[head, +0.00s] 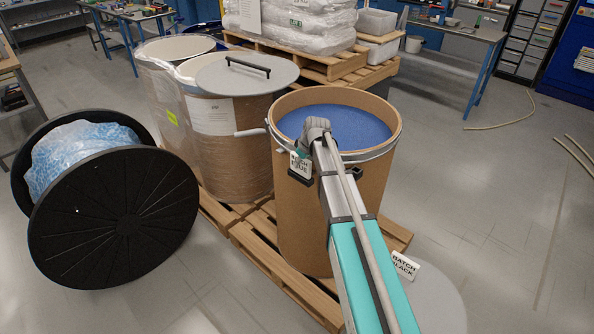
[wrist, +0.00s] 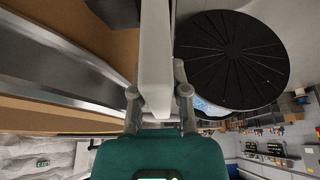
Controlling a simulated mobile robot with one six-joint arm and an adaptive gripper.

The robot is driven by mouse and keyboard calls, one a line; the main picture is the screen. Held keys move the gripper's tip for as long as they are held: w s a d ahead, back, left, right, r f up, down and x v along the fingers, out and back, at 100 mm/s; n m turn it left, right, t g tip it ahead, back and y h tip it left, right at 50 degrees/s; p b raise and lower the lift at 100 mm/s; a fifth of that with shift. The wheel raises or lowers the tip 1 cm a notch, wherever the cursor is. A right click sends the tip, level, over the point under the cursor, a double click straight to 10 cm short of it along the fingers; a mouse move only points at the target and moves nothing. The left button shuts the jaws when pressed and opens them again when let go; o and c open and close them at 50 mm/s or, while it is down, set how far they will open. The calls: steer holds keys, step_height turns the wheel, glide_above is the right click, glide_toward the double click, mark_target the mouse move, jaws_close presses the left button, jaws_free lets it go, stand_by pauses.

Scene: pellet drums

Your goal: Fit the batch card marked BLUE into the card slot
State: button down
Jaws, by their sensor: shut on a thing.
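The batch card marked BLUE (head: 300,165) is in my gripper (head: 307,153), in front of the open drum's upper wall. In the wrist view the card is a pale, near edge-on strip (wrist: 155,50) between the two fingers of my gripper (wrist: 158,92). The open drum (head: 298,220) holds blue pellets (head: 350,122). Small dark parts (head: 353,174) show at the drum's front beside my arm. I cannot tell whether they are the card slot, since my arm covers much there. A second card, marked BLACK (head: 404,265), lies low at the right.
A lidded drum (head: 235,150) and another wrapped drum stand left on the pallet (head: 275,268). A black reel (head: 115,220) is at far left. A grey disc (head: 440,305) is near the BLACK card. The floor at right (head: 480,190) is mostly clear.

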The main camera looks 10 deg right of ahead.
steer(key=shift+f+b, duration=0.75)
steer(key=shift+f, duration=0.3)
steer(key=shift+f, duration=0.15)
steer(key=c, duration=0.6)
jaws_free()
steer(key=p+v, duration=0.3)
steer(key=v, duration=0.1)
steer(key=shift+a, duration=0.15)
steer(key=p+v, duration=0.8)
